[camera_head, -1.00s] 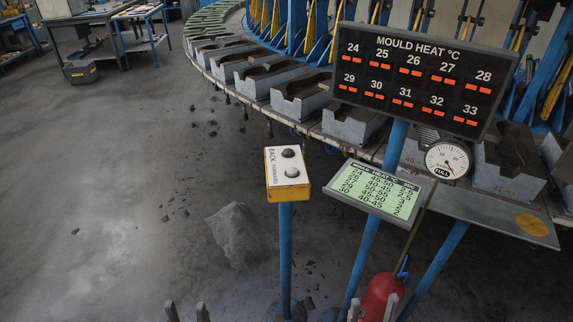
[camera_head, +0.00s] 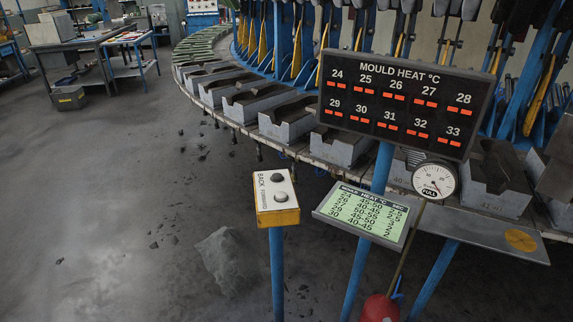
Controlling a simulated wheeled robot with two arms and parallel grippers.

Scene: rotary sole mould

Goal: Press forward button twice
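A white and yellow button box (camera_head: 264,217) stands on a blue post in the lower middle of the head view. The label BACK runs beside the upper button (camera_head: 277,177). A smaller, blurred label, apparently FORWARD, runs beside the lower button, the forward button (camera_head: 281,196). Both buttons are uncovered and nothing touches them. Neither my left gripper nor my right gripper shows in the view now.
A MOULD HEAT display (camera_head: 405,101) stands right of the box, above a green-white chart panel (camera_head: 362,213) and a round gauge (camera_head: 435,181). The rotary table with grey moulds (camera_head: 288,116) curves behind. A grey heap (camera_head: 224,259) lies left of the post. Open floor is at left.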

